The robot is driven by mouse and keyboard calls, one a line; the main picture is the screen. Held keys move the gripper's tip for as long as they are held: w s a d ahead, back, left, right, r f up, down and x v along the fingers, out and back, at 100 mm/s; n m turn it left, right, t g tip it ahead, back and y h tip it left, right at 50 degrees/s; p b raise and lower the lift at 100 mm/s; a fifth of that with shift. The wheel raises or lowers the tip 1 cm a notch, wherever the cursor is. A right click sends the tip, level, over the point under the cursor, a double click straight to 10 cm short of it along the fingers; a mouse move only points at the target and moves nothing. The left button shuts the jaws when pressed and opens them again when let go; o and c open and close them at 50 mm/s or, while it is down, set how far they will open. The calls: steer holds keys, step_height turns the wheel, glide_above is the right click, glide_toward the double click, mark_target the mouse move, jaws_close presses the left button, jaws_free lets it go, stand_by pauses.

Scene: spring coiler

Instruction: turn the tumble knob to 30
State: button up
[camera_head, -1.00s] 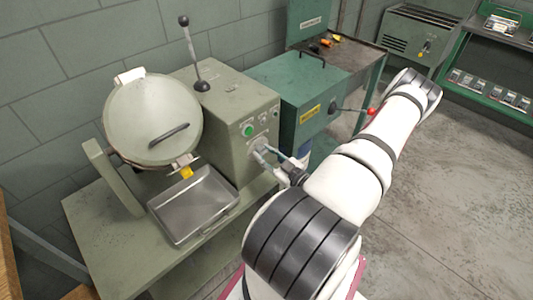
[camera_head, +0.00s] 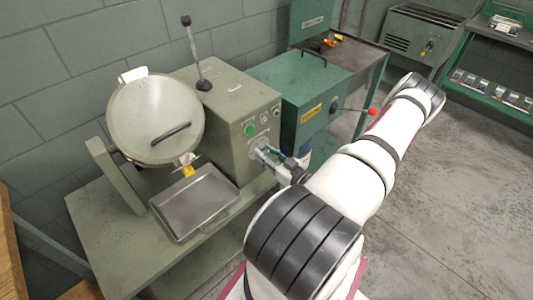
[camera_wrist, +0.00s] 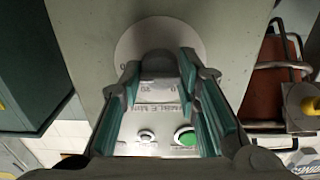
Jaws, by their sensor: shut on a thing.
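The tumble knob (camera_wrist: 158,63) is a dark grey knob on a pale round dial plate (camera_wrist: 130,45) in the wrist view. My gripper (camera_wrist: 160,75) is shut on it, with one teal-lined finger on each side. A few dial figures show between the fingers, but they are partly hidden and I cannot tell the knob's setting. In the head view, my gripper (camera_head: 266,155) is at the front panel of the grey-green machine (camera_head: 235,100), below its green button (camera_head: 250,130). It covers the knob there.
The green button (camera_wrist: 186,136) and a white button (camera_wrist: 146,136) lie close to my fingers. A tilted drum (camera_head: 152,115) and a metal tray (camera_head: 190,205) stand to the left. A dark green box machine (camera_head: 295,85) with a red-tipped lever (camera_head: 373,112) is to the right.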

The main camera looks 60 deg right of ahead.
steer(key=o, duration=1.2)
steer(key=shift+s, duration=0.1)
steer(key=v, duration=1.2)
steer(key=shift+f, duration=0.1)
